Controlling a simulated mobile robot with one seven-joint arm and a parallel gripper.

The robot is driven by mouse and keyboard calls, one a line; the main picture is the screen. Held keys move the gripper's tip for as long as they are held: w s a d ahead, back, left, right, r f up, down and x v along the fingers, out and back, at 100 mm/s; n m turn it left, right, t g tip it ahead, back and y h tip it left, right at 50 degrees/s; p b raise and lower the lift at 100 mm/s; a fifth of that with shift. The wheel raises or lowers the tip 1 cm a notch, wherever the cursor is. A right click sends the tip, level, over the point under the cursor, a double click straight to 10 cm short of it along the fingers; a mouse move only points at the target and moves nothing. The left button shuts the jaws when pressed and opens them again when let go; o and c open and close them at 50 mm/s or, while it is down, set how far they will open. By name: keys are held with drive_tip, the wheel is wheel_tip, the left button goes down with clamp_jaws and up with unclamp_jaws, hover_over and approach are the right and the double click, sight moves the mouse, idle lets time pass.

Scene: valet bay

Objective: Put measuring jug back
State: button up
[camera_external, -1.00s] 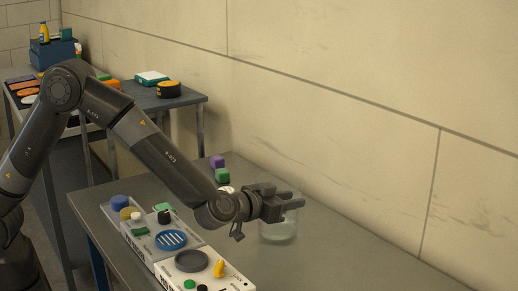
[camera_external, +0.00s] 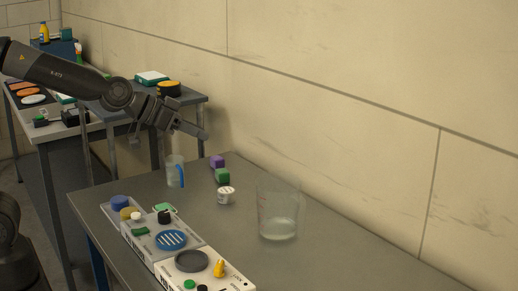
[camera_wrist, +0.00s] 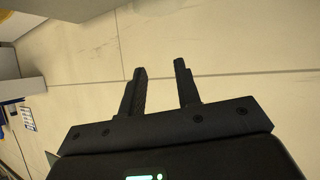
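A clear measuring jug with a blue handle (camera_external: 174,171) stands upright on the near grey table, toward its far left end. A larger clear container (camera_external: 278,212) with a little pale content in its bottom stands on the same table, nearer the wall; I cannot tell for sure which is the task's jug. My gripper (camera_external: 192,130) is in the air above and a little behind the blue-handled jug, apart from it. In the wrist view, the fingers of my gripper (camera_wrist: 160,70) are spread with nothing between them, facing the wall.
A control panel (camera_external: 150,240) lines the near left edge. A farther table (camera_external: 195,98) holds several items. The right part of the near table is clear.

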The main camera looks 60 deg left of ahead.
drive_tip(key=s+a+f+n+g+y, duration=0.1)
drive_tip(key=s+a+f+g+y, duration=0.1)
drive_tip(key=s+a, duration=0.6)
drive_tip(key=s+a+f+n+g+y, duration=0.1)
drive_tip(key=s+a+f+g+y, duration=0.1)
drive_tip(key=s+a, duration=0.7)
drive_tip(key=s+f+g, duration=0.1)
drive_tip(key=s+f, duration=0.1)
drive_tip(key=s, duration=0.6)
drive_tip(key=shift+s+a+n+g, duration=0.25)
drive_tip(key=shift+n+g, duration=0.05)
